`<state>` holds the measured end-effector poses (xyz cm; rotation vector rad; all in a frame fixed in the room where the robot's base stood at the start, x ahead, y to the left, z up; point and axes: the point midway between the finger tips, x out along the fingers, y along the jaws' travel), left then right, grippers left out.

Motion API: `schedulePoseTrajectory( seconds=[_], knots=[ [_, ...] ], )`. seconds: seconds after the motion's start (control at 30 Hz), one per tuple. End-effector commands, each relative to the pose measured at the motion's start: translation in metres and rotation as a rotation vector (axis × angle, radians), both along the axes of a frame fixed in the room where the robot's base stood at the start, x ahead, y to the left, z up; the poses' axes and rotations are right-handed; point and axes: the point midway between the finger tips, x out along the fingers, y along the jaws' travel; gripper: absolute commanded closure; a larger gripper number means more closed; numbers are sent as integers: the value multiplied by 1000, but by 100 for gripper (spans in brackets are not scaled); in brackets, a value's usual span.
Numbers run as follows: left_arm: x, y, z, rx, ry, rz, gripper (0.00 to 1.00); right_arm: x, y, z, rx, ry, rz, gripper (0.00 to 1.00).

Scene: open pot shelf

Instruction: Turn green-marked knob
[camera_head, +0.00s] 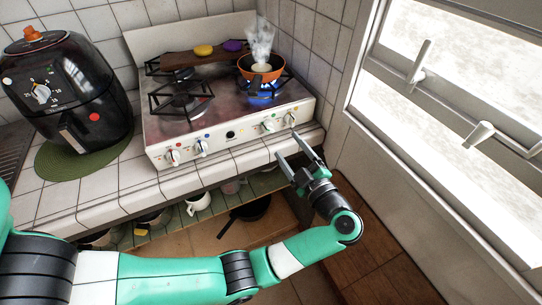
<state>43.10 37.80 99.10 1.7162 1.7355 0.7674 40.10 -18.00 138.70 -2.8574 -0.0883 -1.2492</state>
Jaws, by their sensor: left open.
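The stove (235,118) stands on the tiled counter, with several white knobs along its front panel. The marks beside the knobs are very small; the third knob from the left (268,125) seems to have a green one, but I cannot be sure. The rightmost knob (290,119) is close beside it. My left gripper (288,145) is open and empty, its fingers pointing up toward the right end of the panel. It appears apart from the knobs, just in front of and below them. My right gripper is not in view.
A steaming orange pot (262,70) stands over a blue flame at the stove's right. A wooden board (200,57) carries yellow and purple items. A black air fryer (70,90) is at left. The window wall (350,125) bounds the right. Mugs and a pan (252,208) sit below the counter.

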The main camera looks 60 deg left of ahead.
Motion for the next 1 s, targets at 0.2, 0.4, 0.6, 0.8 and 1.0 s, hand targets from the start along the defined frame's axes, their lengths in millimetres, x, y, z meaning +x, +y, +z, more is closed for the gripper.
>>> schedulePoseTrajectory(
  seconds=[0.2,0.4,0.6,0.8,1.0],
  knots=[
    [0,-2,-35,3,1,-6,27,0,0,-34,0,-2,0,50],
    [0,4,-33,3,0,-6,27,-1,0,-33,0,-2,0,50],
    [-1,39,-35,4,-2,-2,27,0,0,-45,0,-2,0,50],
    [-1,84,-35,5,-2,-2,27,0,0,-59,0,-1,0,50],
    [-1,110,-33,5,-1,-5,27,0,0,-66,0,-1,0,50]
  ],
)
